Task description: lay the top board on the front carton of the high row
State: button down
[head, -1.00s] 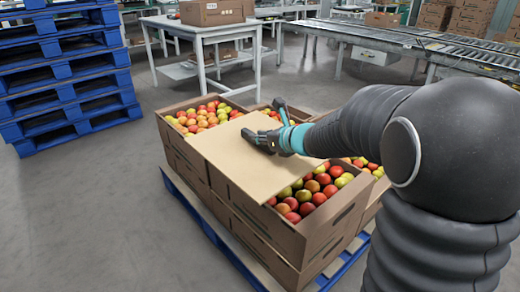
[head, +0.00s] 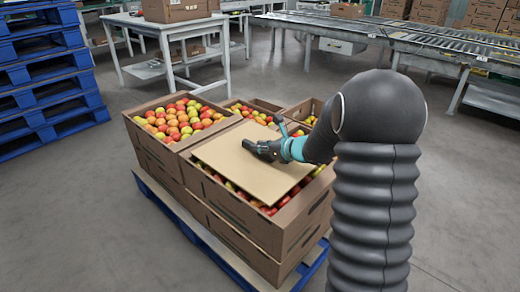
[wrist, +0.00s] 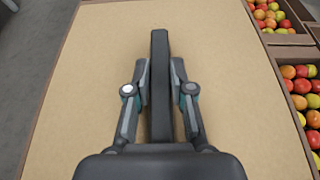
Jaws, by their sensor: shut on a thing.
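The top board (head: 240,172) is a flat tan sheet over the front carton (head: 278,238) of the high row. It covers most of that carton's opening. Strips of tomatoes show along its near left and right edges, so it looks slightly askew. I cannot tell whether it touches the rim or hovers just above it.
An open carton of tomatoes (head: 150,140) adjoins behind on the left. More open cartons (head: 300,108) stand behind on the right. All stand on a blue pallet (head: 215,250). Blue pallets (head: 45,75) are stacked at left; a white table (head: 170,25) and roller conveyor (head: 400,38) stand behind.

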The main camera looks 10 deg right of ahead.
jog(key=shift+f, duration=0.4)
jog(key=c, duration=1)
grip_release()
jog(key=shift+r, duration=0.1)
